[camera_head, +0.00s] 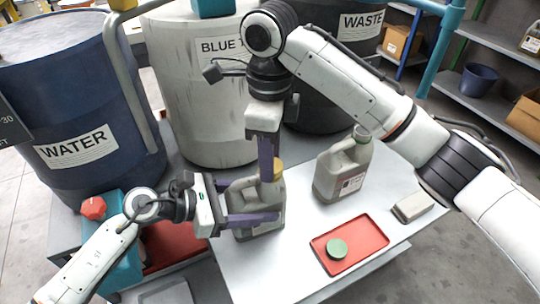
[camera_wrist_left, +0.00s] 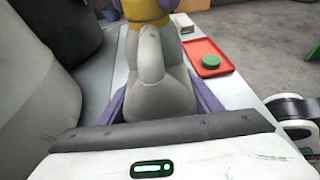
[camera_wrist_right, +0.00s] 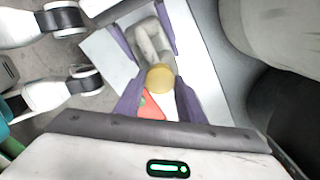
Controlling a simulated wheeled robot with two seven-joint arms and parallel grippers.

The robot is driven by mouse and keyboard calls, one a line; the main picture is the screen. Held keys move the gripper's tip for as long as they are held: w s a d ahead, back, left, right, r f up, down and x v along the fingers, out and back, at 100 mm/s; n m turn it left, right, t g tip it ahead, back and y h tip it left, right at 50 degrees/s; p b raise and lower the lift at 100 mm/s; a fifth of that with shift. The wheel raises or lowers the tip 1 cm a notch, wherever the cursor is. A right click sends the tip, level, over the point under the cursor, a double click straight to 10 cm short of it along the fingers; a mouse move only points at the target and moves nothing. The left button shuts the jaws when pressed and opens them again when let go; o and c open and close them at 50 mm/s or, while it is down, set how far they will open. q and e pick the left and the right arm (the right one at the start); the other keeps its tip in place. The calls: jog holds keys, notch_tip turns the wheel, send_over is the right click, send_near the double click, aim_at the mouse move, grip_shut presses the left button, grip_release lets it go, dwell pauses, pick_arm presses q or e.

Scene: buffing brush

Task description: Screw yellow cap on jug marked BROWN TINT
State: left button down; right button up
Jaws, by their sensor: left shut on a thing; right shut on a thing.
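A grey jug (camera_head: 246,200) with a handle stands upright at the table's left edge. My left gripper (camera_head: 268,204) is shut around its body from the left. The yellow cap (camera_head: 274,173) is at the jug's mouth, and my right gripper (camera_head: 267,163) is shut on it from above. In the right wrist view the cap (camera_wrist_right: 160,77) sits between the purple fingers over the jug (camera_wrist_right: 150,40). In the left wrist view the jug (camera_wrist_left: 162,80) fills the space between the fingers. I cannot tell how far the cap is threaded. No label on this jug is readable.
A second grey jug (camera_head: 343,170) with a label too small to read stands to the right. A red tray (camera_head: 372,236) holds a green cap (camera_head: 337,248). A brush-like block (camera_head: 413,207) lies at the right. Drums marked WATER (camera_head: 75,100) and WASTE (camera_head: 340,80) stand behind.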

jog(key=shift+m, duration=0.3)
jog(key=o, duration=1)
jog(key=shift+r, duration=2.3)
jog(key=shift+c, duration=0.2)
